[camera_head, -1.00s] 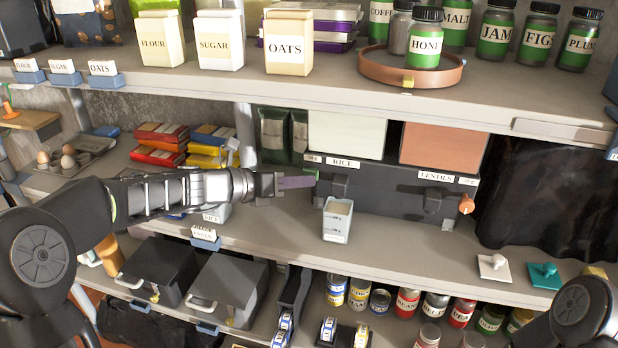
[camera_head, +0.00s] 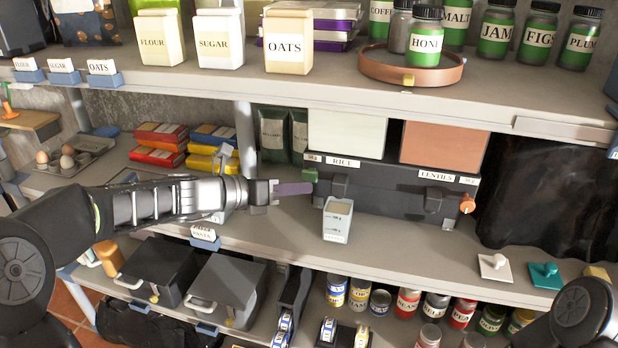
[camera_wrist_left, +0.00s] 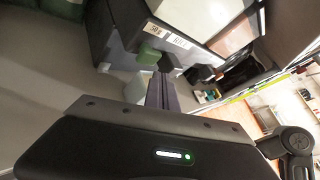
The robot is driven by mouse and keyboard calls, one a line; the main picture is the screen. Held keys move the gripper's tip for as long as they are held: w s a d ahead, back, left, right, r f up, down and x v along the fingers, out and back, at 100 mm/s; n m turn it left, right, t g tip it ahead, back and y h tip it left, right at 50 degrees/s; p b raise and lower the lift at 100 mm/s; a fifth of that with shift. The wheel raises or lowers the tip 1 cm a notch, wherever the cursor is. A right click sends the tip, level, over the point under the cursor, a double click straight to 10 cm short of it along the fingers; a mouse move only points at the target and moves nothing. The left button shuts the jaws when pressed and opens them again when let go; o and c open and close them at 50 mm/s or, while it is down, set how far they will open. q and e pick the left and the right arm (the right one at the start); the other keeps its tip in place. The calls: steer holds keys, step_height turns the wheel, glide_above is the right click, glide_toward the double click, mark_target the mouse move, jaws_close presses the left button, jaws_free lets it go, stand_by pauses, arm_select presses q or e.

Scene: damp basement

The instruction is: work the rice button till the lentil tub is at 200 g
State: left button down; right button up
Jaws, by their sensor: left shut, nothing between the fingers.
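The rice dispenser (camera_head: 345,135), with a pale front and a RICE label, stands on the middle shelf. Its green button (camera_head: 310,175) is at the lower left and also shows in the left wrist view (camera_wrist_left: 150,54). My left gripper (camera_head: 309,188) is shut and empty, its purplish fingertips just below the button; I cannot tell whether they touch it. A pale tub (camera_head: 336,227) with measuring marks stands upright below the rice spout (camera_head: 339,187), something tan at its top. Its level is too small to read. The lentil dispenser (camera_head: 443,146) has an orange knob (camera_head: 467,204). My right gripper is out of view.
Dark packets (camera_head: 285,135) stand left of the rice dispenser. White and teal stamp-like pieces (camera_head: 495,265) lie on the shelf at right. Grey bins (camera_head: 228,290) and cans (camera_head: 359,293) are below. The shelf between tub and white piece is mostly clear.

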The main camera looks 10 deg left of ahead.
arm_select(q)
steer(key=s, duration=0.4)
steer(key=shift+s+a, duration=0.15)
steer(key=shift+s, duration=0.05)
stand_by(0.5)
steer(key=s+d+f+m+g+y, duration=0.15)
steer(key=s+f+m, duration=0.25)
steer(key=f, duration=0.7)
steer(key=s+d+f+m+g+y, duration=0.1)
steer(key=s+f+m+g+y, duration=0.2)
steer(key=f, duration=0.7)
steer(key=s+d+f+m+g+y, duration=0.1)
steer(key=s+f+m+g, duration=0.3)
steer(key=f, duration=0.7)
steer(key=s+d+f+m, duration=0.2)
steer(key=s+f+m, duration=0.5)
steer(key=s+m, duration=0.2)
steer(key=s+d+f+m, duration=0.3)
steer(key=s+f+m, duration=0.4)
steer(key=s+m, duration=0.2)
steer(key=shift+s+d+f+m+g+y, duration=0.2)
steer(key=shift+f+m+g+y, duration=0.25)
steer(key=shift+m, duration=0.35)
